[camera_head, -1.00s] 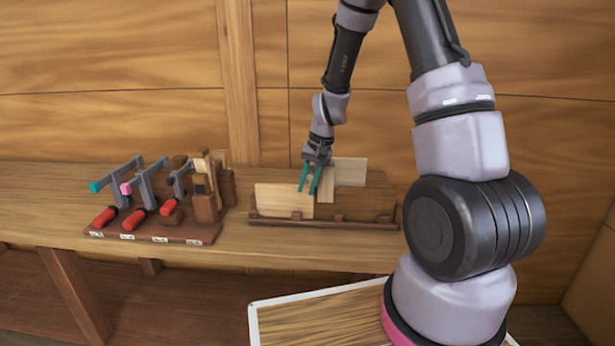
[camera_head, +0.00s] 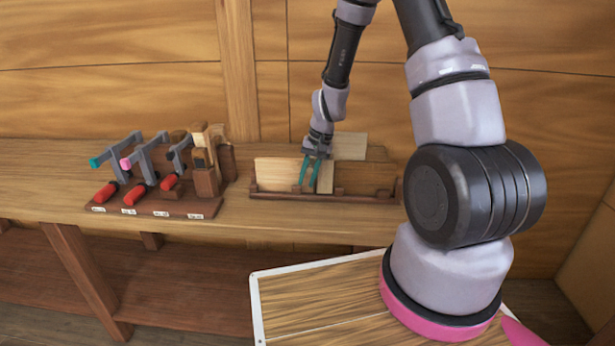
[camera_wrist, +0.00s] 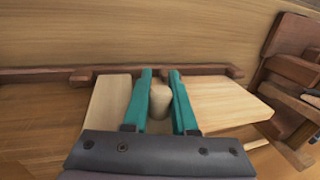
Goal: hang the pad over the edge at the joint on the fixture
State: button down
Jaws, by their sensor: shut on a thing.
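My gripper (camera_head: 310,185) has teal fingers pointing down at the wooden fixture (camera_head: 350,194) on the bench. The fingers are shut on a small pale pad (camera_head: 325,178), which sits low in front of the boards, close to the front rail. In the wrist view the pad (camera_wrist: 160,101) shows as a rounded beige piece between the fingers (camera_wrist: 160,75). A pale board (camera_head: 277,172) stands left of the gripper and a second pale board (camera_head: 350,146) stands behind to the right. The joint is mostly hidden by the fingers and pad. I cannot tell whether the pad touches an edge.
A rack (camera_head: 150,208) with several red-handled clamps (camera_head: 138,194) and wooden blocks stands left of the fixture on the bench (camera_head: 50,180). The plank wall rises close behind. A white-edged wooden panel (camera_head: 325,295) lies in front, below the bench. Bare bench lies between rack and fixture.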

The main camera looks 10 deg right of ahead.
jog(key=shift+f, duration=0.2)
dwell(0.3)
jog(key=c, duration=0.6)
grip_release()
jog(key=shift+c, duration=0.2)
jog(key=w+v, duration=0.1)
jog(key=v, duration=0.9)
jog(key=shift+s+r, duration=0.4)
jog(key=shift+s, duration=0.05)
jog(key=shift+d, duration=0.1)
jog(key=s+r+t, duration=0.1)
jog(key=s+r, duration=0.2)
jog(key=r, duration=0.3)
jog(key=s+d+r+t, duration=0.1)
jog(key=s+r, duration=0.1)
jog(key=r, duration=0.4)
jog(key=s+r+t, duration=0.1)
jog(key=s+r, duration=0.2)
jog(key=r, duration=0.3)
jog(key=s+d+r+t, duration=0.2)
jog(key=s+r+t, duration=0.1)
jog(key=s+r, duration=0.6)
jog(key=s, duration=0.4)
jog(key=shift+s+m+h, duration=0.3)
jog(key=shift+h, duration=0.1)
